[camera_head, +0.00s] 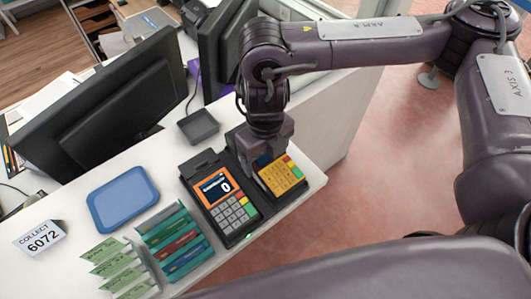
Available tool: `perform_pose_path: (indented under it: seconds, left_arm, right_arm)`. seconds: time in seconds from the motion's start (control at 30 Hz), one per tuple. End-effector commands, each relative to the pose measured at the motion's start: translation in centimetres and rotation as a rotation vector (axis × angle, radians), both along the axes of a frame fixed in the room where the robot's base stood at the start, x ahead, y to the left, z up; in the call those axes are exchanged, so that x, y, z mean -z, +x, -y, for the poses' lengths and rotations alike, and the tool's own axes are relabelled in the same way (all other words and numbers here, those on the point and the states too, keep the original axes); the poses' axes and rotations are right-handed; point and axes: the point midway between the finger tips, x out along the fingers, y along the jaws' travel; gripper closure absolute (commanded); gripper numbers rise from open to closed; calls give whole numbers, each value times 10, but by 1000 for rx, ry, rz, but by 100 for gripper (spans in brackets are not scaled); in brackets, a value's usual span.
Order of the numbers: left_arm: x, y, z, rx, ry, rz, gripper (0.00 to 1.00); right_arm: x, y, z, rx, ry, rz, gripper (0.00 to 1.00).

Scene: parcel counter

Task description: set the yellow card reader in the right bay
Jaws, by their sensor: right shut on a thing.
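The yellow card reader (282,179) has a yellow keypad with red and green keys, and its upper end is hidden by my right gripper. My right gripper (265,152) points down and is shut on that upper end. The reader is at the right bay of a dark two-bay holder (305,186) near the counter's edge. I cannot tell whether it rests on the bay floor or is held just above it. A dark card reader (223,195) with an orange-framed screen and grey keys sits in the left bay. My left gripper is not in view.
A blue tray (122,198), a rack of green and red cards (173,242), green slips (118,268) and a COLLECT 6072 sign (40,238) stand left. The counter ends just right of the holder.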

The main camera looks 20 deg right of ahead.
Motion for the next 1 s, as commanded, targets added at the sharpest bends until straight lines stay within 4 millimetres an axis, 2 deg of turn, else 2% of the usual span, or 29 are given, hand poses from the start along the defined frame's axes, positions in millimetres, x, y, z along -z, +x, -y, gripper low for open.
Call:
perform_pose_path:
  seconds: [0.67, 0.7, 0.87, 1.0]
  left_arm:
    - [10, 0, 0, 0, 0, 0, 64]
    - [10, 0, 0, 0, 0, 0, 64]
    - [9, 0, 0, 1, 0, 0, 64]
    - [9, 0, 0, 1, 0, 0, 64]
  right_arm:
    - [14, 0, 0, 0, 1, 2, 57]
    - [14, 0, 0, 0, 1, 2, 23]
    - [13, 0, 0, 0, 0, 1, 2]
    - [13, 0, 0, 0, 0, 1, 0]
